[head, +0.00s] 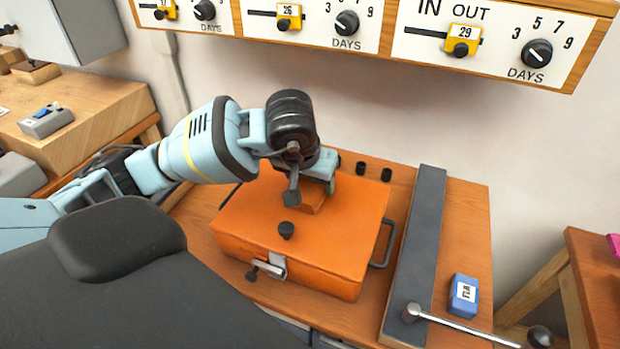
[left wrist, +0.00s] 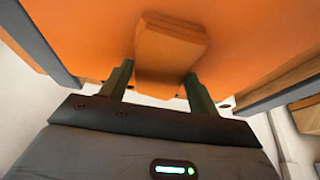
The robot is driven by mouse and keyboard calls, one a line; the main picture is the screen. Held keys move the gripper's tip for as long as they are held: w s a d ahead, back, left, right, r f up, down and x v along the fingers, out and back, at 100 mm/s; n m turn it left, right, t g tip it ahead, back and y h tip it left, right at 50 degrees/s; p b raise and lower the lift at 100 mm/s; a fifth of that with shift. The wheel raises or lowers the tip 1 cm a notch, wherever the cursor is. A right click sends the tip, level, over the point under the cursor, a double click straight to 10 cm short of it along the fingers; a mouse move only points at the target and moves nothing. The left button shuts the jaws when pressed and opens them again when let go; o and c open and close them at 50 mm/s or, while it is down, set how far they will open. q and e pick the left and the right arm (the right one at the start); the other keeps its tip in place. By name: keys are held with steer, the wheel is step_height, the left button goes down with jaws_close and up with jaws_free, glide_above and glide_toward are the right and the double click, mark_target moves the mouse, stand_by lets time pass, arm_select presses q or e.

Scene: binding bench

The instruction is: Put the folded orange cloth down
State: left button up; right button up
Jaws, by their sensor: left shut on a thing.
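The folded orange cloth (left wrist: 168,50) is a small block between the fingers of my left gripper (left wrist: 158,88) in the left wrist view. In the head view the cloth (head: 312,202) shows just under the left gripper (head: 308,192), over the lid of an orange box (head: 330,240). The left gripper is shut on the cloth. I cannot tell whether the cloth touches the lid. The wrist hides part of the cloth and of the box's far side. My right gripper is not in view.
The closed box has a black knob (head: 286,230), a front latch (head: 272,266) and a side handle (head: 384,246). A dark grey bar (head: 422,240), a lever (head: 465,326) and a blue block (head: 463,296) are to its right. A panel with dials (head: 480,40) hangs above.

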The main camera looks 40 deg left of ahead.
arm_select(q)
steer(key=shift+f, duration=0.2)
steer(key=o, duration=0.9)
